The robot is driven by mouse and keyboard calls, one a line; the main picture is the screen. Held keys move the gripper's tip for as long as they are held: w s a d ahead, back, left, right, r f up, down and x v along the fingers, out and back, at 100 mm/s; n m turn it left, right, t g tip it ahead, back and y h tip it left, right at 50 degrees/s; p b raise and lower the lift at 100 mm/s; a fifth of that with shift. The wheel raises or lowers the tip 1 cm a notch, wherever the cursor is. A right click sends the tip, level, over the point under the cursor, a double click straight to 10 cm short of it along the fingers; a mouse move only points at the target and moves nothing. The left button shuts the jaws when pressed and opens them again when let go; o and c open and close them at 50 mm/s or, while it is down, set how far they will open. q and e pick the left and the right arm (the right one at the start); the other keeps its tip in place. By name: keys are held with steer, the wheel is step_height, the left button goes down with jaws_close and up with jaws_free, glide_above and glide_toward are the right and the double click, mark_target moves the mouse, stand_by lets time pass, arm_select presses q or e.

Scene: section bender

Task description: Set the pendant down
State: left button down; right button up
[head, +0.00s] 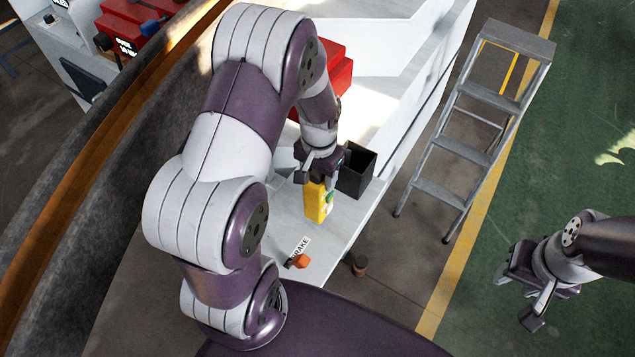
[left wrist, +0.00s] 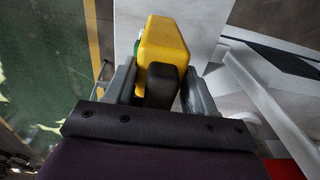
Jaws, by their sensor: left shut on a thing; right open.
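The pendant is a yellow box (head: 317,202) with a green button on its side, hanging below my left gripper (head: 321,174) over the pale machine surface in the head view. In the left wrist view the yellow pendant (left wrist: 165,48) sits between the two fingers of my left gripper (left wrist: 160,85), with a dark part of it nearest the palm. I cannot tell whether its lower end touches the surface. My right gripper (head: 520,297) is open and empty above the green floor at the right.
A black open-topped box (head: 356,170) stands just right of the pendant. An orange-red knob (head: 300,261) beside a BRAKE label (head: 300,246) is on the near part of the pale surface (head: 340,236). A grey step ladder (head: 480,120) stands on the floor to the right.

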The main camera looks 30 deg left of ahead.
arm_select(q)
steer(key=f, duration=0.4)
steer(key=shift+w+d+p, duration=0.15)
steer(key=shift+w+p, duration=0.05)
steer(key=shift+p, duration=0.1)
steer(key=shift+s, duration=0.1)
